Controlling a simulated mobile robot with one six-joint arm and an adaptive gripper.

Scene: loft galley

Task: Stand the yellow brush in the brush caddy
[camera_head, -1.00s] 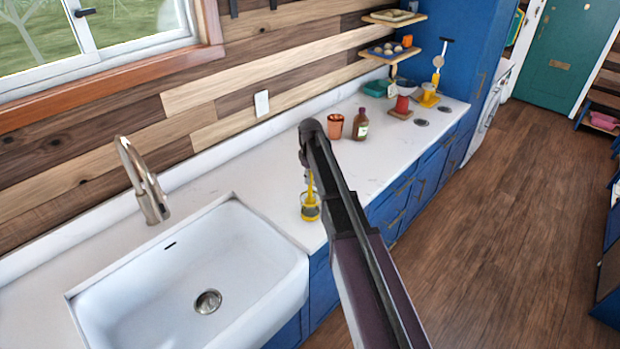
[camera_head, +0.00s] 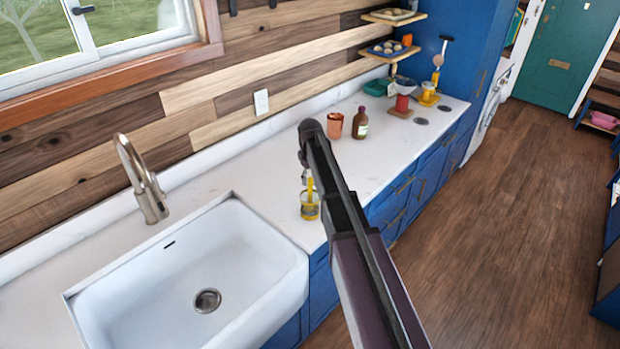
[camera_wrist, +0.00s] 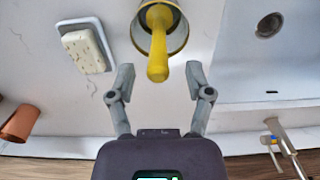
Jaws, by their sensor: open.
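The yellow brush (camera_wrist: 158,52) stands in the brush caddy (camera_wrist: 178,38), its handle end toward the wrist camera. In the head view the caddy (camera_head: 310,211) is a small round cup on the counter near the sink's right corner, with the yellow handle (camera_head: 310,186) sticking up from it. My gripper (camera_wrist: 161,79) is open above the caddy, one finger on each side of the handle in the picture, with clear gaps. In the head view my arm hides much of the gripper. The brush's lower end is hidden inside the caddy.
A pale sponge or soap block (camera_wrist: 86,49) lies on a white dish (camera_wrist: 66,27) beside the caddy. The sink (camera_head: 190,275) and faucet (camera_head: 143,180) are left. A copper cup (camera_head: 335,125) and brown bottle (camera_head: 360,123) stand farther along. Counter between is mostly clear.

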